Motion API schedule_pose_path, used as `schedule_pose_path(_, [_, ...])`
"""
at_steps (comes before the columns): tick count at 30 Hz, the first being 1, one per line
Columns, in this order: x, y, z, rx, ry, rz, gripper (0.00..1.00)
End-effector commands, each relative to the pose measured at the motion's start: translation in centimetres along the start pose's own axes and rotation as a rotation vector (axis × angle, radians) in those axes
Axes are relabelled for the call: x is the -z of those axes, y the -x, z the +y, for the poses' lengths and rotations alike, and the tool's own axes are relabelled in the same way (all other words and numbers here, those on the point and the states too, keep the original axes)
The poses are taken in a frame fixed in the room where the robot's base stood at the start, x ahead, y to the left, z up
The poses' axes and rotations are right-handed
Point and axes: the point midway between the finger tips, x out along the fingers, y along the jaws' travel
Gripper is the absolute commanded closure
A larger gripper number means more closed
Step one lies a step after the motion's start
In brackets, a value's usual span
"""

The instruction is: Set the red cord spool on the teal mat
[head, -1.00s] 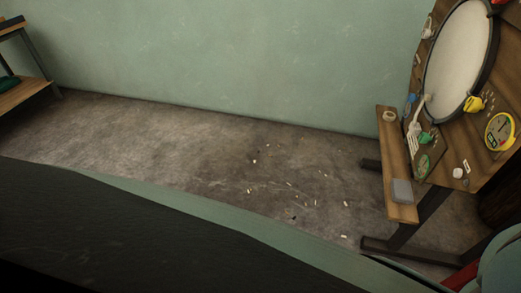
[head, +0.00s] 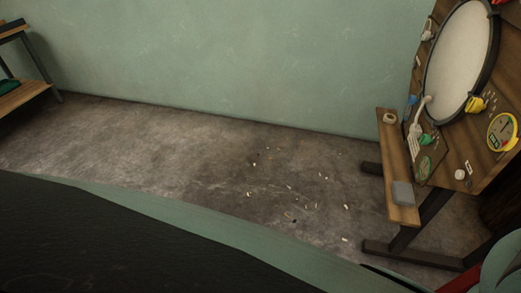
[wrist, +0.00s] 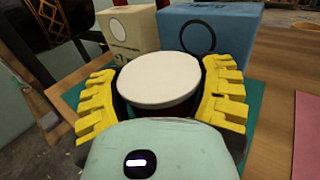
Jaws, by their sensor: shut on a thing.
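My gripper (wrist: 160,95) shows in the wrist view with its yellow ribbed fingers closed on both sides of a round thing with a pale flat top. I take this to be the red cord spool (wrist: 158,78). Its side is mostly hidden, with only a trace of dark red under the rim. The teal mat (wrist: 258,92) lies on the wooden table below and shows on both sides of the fingers. I cannot tell whether the spool touches the mat. Neither spool nor mat is seen in the head view.
A cream box (wrist: 130,32) and a blue box (wrist: 212,30) stand behind the spool in the wrist view. A pink sheet (wrist: 306,135) lies at the right. Small scraps litter the floor.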

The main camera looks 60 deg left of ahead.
Motion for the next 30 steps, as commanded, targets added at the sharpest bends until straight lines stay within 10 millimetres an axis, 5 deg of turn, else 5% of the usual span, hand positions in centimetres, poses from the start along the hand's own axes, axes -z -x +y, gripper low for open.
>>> schedule_pose_path(12, [0.48,0.06,-0.12,0.003,-0.001,-0.002,0.73])
schedule_pose_path(13, [0.41,0.07,-0.11,0.003,-0.001,-0.001,0.25])
schedule_pose_path(21, [0.36,0.08,-0.11,0.003,-0.001,-0.001,0.0])
schedule_pose_path(30, [-0.02,0.08,-0.1,0.003,-0.001,-0.001,0.0])
